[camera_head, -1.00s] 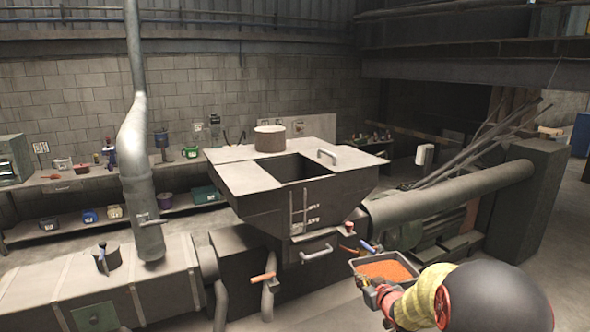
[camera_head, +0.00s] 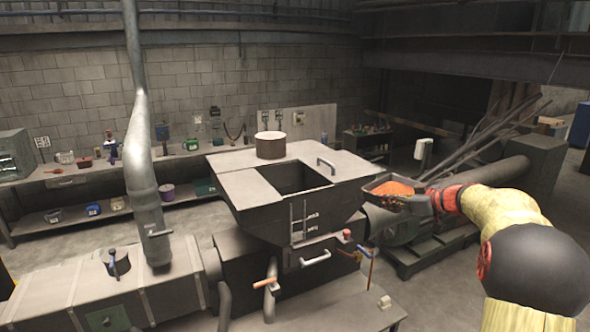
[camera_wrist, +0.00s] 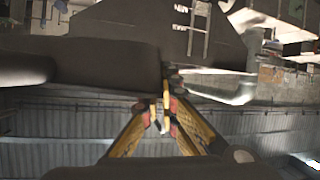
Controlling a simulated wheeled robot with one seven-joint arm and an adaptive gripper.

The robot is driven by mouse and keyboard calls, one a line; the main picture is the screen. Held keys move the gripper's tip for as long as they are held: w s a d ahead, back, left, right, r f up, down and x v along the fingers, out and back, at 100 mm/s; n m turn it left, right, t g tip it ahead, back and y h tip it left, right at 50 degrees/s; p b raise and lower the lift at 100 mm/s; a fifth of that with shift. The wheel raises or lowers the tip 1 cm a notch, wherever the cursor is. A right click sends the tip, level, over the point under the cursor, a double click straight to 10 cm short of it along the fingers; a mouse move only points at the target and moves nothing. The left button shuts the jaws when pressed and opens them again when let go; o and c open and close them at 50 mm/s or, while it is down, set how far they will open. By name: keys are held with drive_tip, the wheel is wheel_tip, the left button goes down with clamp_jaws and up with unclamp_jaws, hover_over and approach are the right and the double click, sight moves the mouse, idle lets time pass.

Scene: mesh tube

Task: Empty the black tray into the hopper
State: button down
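The black tray (camera_head: 384,202) holds an orange load (camera_head: 394,188) and looks about level. The hopper's top has a dark square opening (camera_head: 300,178), left of the tray. My gripper (camera_head: 425,204) reaches in from the right and is shut on the tray's right end. In the wrist view the gripper's yellow fingers (camera_wrist: 161,112) come together at the tray's edge; the load is hidden there. The hopper's marked front (camera_wrist: 195,25) shows at the top.
A handle (camera_head: 326,165) and a round drum (camera_head: 270,145) stand on the hopper's top, near the opening. A grey vertical pipe (camera_head: 141,170) rises at left. A large horizontal pipe (camera_head: 480,182) lies behind my arm. A shelf bench (camera_head: 95,172) runs along the wall.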

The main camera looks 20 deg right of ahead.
drive_tip(key=s+r+n+g+y+p, duration=0.2)
drive_tip(key=s+r+n+y, duration=0.15)
drive_tip(key=r, duration=0.45)
drive_tip(key=shift+n+g+y, duration=0.75)
drive_tip(key=shift+n+g, duration=0.15)
drive_tip(key=shift+n, duration=0.05)
drive_tip(key=s+a, duration=0.1)
drive_tip(key=s+f, duration=0.1)
drive_tip(key=s, duration=0.1)
drive_tip(key=s+a+f, duration=0.1)
drive_tip(key=shift+s+a, duration=0.35)
